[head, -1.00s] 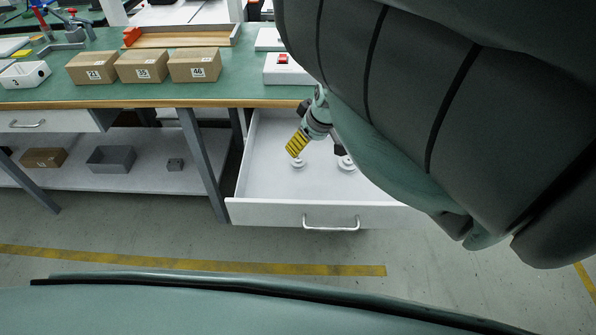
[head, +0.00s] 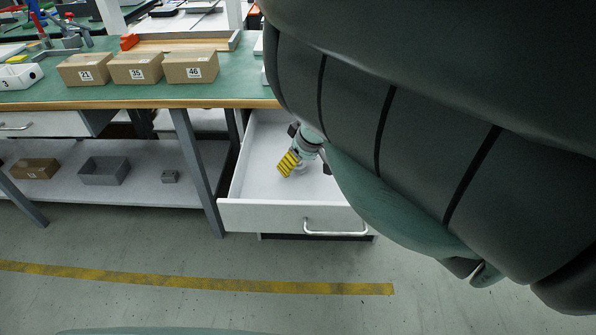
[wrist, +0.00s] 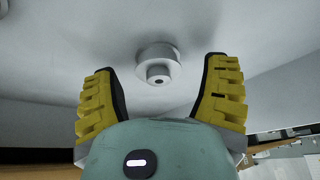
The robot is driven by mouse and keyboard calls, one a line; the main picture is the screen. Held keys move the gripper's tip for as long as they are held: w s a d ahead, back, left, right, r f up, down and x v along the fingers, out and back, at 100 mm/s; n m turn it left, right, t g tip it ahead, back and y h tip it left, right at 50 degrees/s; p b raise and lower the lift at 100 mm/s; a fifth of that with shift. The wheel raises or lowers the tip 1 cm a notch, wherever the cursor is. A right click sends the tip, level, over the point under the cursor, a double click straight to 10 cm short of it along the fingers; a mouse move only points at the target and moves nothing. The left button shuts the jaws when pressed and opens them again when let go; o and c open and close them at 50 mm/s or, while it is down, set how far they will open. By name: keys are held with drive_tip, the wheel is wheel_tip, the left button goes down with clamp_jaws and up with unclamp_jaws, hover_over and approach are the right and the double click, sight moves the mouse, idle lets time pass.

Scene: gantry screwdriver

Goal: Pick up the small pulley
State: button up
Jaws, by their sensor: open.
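A white stepped round pulley (wrist: 158,66) shows in the wrist view, on the drawer's pale floor. It lies between and beyond my two yellow fingers, apart from both. I cannot tell from this view whether it is the smaller one. My gripper (wrist: 160,78) is open and empty. In the head view, my gripper (head: 289,163) is inside the open drawer (head: 262,212), its yellow finger low over the floor. My arm hides the right part of the drawer, and no pulley shows clearly there.
The drawer walls stand close around my gripper. The green workbench (head: 130,92) above holds cardboard boxes (head: 190,68) and a wooden tray (head: 180,42). A lower shelf (head: 75,192) at left carries a grey bin (head: 104,171). The floor in front is clear.

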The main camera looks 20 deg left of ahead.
drive_tip(key=shift+w+a+f, duration=0.1)
drive_tip(key=shift+f, duration=0.2)
drive_tip(key=c, duration=1.1)
